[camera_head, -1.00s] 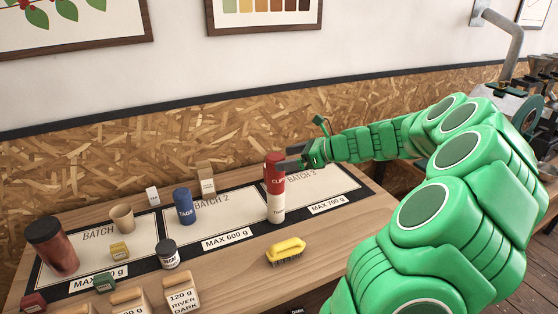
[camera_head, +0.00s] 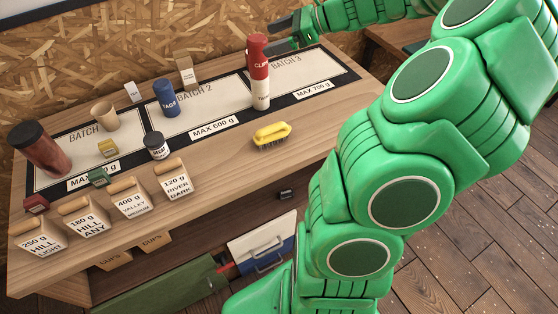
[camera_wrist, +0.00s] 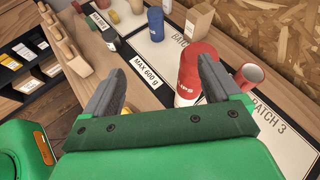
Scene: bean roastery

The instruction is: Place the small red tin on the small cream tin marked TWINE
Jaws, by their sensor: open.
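The small red tin (camera_head: 258,56), marked CLIPS, stands upright on top of the small cream tin marked TWINE (camera_head: 261,95), near the front left of the BATCH 3 area. The two look roughly in line. My gripper (camera_head: 277,34) is open, with its fingertips close to the right side of the red tin. I cannot tell whether they touch it. In the wrist view the red tin (camera_wrist: 188,88) shows just beyond the right finger of my gripper (camera_wrist: 160,70), not centred between the fingers.
A blue TAGS tin (camera_head: 166,99), a dark DECAF jar (camera_head: 157,146) and a yellow brush (camera_head: 271,135) stand nearby on the table. The table's front right is clear.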

